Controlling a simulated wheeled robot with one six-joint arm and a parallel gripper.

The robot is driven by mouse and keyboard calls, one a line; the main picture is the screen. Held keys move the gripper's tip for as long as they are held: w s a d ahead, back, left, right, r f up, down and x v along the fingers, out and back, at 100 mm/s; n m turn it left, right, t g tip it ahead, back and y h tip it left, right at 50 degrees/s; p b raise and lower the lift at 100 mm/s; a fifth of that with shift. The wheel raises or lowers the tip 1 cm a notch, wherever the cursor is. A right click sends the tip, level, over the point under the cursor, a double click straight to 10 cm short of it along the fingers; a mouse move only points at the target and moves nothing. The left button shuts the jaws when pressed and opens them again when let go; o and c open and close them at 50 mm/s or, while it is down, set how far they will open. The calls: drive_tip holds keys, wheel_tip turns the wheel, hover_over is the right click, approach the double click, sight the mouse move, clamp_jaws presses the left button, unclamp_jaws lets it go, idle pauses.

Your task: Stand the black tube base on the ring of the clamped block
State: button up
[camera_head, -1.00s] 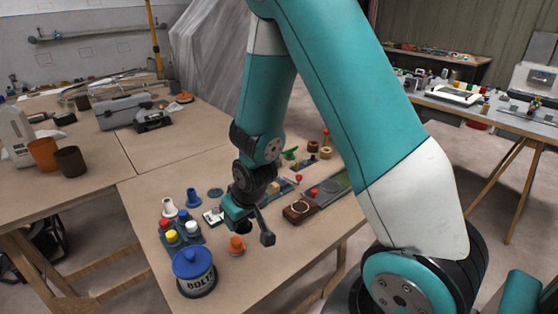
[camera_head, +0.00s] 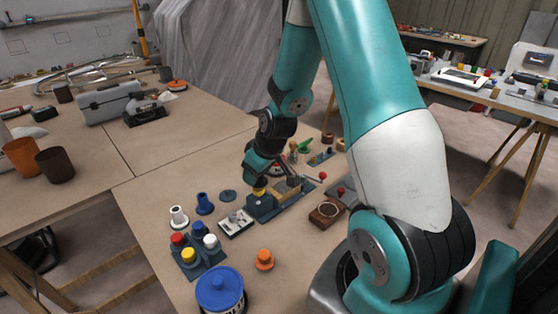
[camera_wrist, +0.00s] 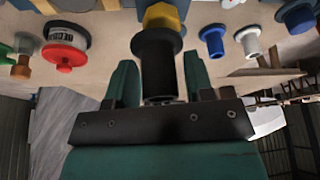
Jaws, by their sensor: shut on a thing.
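My gripper (camera_head: 258,172) is over the blue clamp (camera_head: 262,209) in the head view. In the wrist view its green fingers (camera_wrist: 158,88) are shut on the black tube base (camera_wrist: 158,68), one on each side. The tube's wide flange faces away from the palm. A yellow piece (camera_wrist: 162,17), apparently the ring, lies right beyond the flange; it also shows just under my gripper in the head view (camera_head: 260,191). Whether flange and yellow piece touch, I cannot tell. A tan block (camera_head: 287,188) sits at the clamp. The ring is partly hidden by the tube.
A white tray (camera_head: 236,224), blue flanged piece (camera_head: 204,205), white flanged piece (camera_head: 179,217) and orange piece (camera_head: 264,260) stand nearby. A brown block (camera_head: 325,214) is to the right. A blue-lidded tin (camera_head: 219,288) is at the front.

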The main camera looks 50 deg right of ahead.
drive_tip(key=n, duration=0.2)
hover_over(277, 185)
drive_tip(key=s, duration=0.1)
drive_tip(key=shift+s+d+r+y+b, duration=0.15)
drive_tip(key=shift+d+r+y+b, duration=0.1)
drive_tip(key=shift+y+b, duration=0.1)
drive_tip(key=shift+f, duration=0.1)
drive_tip(key=shift+f+b, duration=2.25)
drive_tip(key=shift+f, duration=0.5)
drive_tip(key=c, duration=0.4)
drive_tip(key=shift+r+p, duration=0.7)
drive_tip(key=shift+r, duration=0.15)
drive_tip(key=shift+s+f+b, duration=0.1)
drive_tip(key=shift+f+b, duration=0.85)
drive_tip(key=shift+f, duration=0.3)
drive_tip(key=o, duration=0.7)
drive_tip(key=shift+o, duration=0.2)
